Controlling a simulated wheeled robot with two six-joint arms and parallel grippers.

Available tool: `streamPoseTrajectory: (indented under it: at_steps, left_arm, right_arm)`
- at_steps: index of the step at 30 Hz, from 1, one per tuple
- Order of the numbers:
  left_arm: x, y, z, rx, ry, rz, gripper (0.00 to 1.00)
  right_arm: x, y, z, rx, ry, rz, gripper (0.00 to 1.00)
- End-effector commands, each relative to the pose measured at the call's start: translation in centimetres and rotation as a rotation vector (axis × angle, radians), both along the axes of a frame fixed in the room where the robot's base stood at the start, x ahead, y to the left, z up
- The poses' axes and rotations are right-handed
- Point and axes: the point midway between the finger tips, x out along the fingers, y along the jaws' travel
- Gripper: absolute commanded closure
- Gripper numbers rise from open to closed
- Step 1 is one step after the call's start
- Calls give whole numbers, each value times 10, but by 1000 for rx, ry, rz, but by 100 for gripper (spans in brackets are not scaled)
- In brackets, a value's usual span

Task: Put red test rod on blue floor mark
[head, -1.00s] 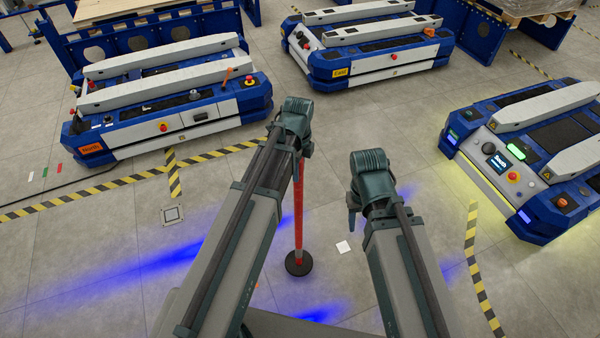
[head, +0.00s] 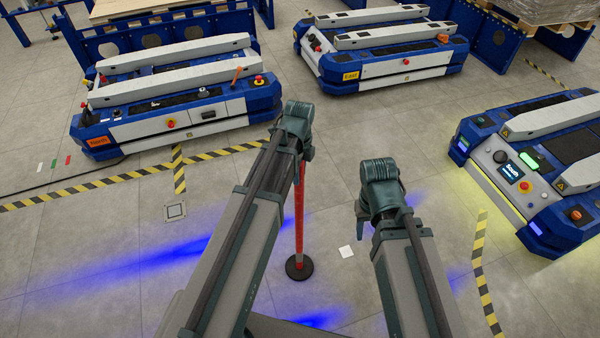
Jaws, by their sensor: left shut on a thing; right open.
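The red test rod (head: 299,222) is a thin upright red pole on a round black base (head: 299,268). My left gripper (head: 304,152) is shut on its upper part, which my wrist partly hides. I cannot tell whether the base touches the floor. My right gripper (head: 362,212) is open and empty, to the right of the rod, and its fingers are partly hidden. Blue glow lies on the floor in streaks left of and below the rod. I see no distinct blue floor mark.
Lift carts stand at the upper left (head: 180,118), upper middle (head: 400,68) and right (head: 555,205). Small white, green and red floor marks (head: 67,160) lie at the far left. Yellow-black tape (head: 120,178) runs in front of the left cart. Open floor lies between the carts.

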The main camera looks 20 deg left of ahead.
Motion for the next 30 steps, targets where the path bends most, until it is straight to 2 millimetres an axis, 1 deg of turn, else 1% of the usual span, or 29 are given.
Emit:
streamPoseTrajectory:
  at_steps: [1,2,3,6,15,20,26,30]
  left_arm:
    - [0,0,-3,0,0,0,100]
    - [0,0,-2,0,0,0,56]
    - [0,0,-1,0,0,0,49]
    - [0,0,-1,0,0,0,31]
    - [0,0,-1,0,0,0,31]
    - [0,0,5,0,0,0,31]
    - [0,0,23,0,0,0,31]
    - [0,0,42,0,0,0,31]
  right_arm:
    - [0,0,-3,0,0,0,50]
    - [0,0,-2,0,0,0,50]
    - [0,0,-1,0,0,0,50]
    - [0,0,-1,0,0,0,50]
    - [0,0,-1,0,0,0,50]
    - [0,0,5,0,0,0,50]
    - [0,0,23,0,0,0,50]
    - [0,0,42,0,0,0,50]
